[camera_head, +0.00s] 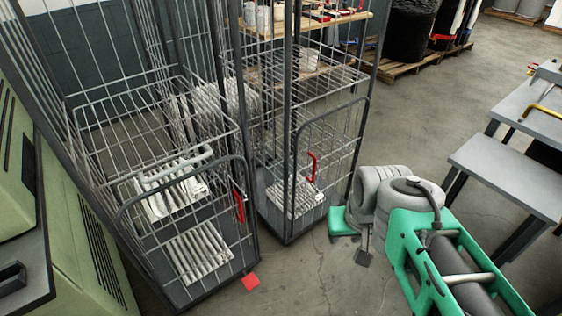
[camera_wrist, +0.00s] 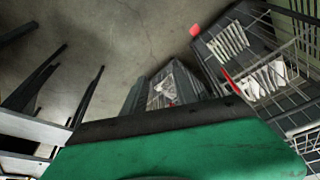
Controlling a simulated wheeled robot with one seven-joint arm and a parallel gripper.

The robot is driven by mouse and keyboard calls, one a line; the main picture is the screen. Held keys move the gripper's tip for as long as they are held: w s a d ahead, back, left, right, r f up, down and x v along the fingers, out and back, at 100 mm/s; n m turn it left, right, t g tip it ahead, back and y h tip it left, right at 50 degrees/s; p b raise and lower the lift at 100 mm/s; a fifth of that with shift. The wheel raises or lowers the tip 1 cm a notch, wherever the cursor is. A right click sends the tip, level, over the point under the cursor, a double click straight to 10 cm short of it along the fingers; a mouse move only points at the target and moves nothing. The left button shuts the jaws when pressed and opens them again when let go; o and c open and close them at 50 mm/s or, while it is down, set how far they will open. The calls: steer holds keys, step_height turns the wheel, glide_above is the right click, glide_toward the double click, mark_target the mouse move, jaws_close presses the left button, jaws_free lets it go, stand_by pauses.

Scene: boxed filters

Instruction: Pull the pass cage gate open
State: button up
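Two grey wire roll cages stand side by side in the head view. The left cage has a front gate (camera_head: 190,235) with a red handle (camera_head: 239,207), and the right cage has a gate (camera_head: 330,160) with a red handle (camera_head: 312,167). Both gates look closed; I cannot tell which is the pass cage. White pleated filters (camera_head: 198,250) lie inside the left cage. My gripper (camera_head: 364,250) is right of the right cage, low and apart from both handles; its opening cannot be made out. The wrist view shows a cage (camera_wrist: 290,85) and a red handle (camera_wrist: 228,80) beyond a green part.
A green cabinet (camera_head: 70,230) stands at left, and grey tables (camera_head: 510,180) at right. A wooden shelf and pallets (camera_head: 405,68) are behind. Open concrete floor lies between cages and tables.

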steer(key=w+a+f+n+t+y+b, duration=0.1)
steer(key=w+f+t+b, duration=0.1)
steer(key=w+f+b, duration=0.65)
steer(key=w+a+f+n+t+y+b, duration=0.1)
steer(key=w+f+n+t+y+b, duration=0.15)
steer(key=w+b, duration=0.65)
steer(key=w+a+f+n+t+y+b, duration=0.15)
steer(key=w+f+b, duration=0.35)
steer(key=w, duration=0.8)
steer(key=t+y+b, duration=0.2)
steer(key=t+b, duration=0.5)
steer(key=b, duration=0.3)
glide_toward(315, 165)
steer(key=x, duration=0.4)
steer(key=b+x, duration=0.1)
steer(key=x, duration=0.4)
steer(key=shift+w+f+b, duration=0.2)
steer(key=shift+w+b, duration=0.1)
steer(key=shift+w, duration=0.05)
steer(key=shift+w+a+r, duration=0.15)
steer(key=shift+w+a, duration=0.1)
steer(key=shift+w, duration=0.2)
steer(key=shift+c, duration=0.5)
jaws_close()
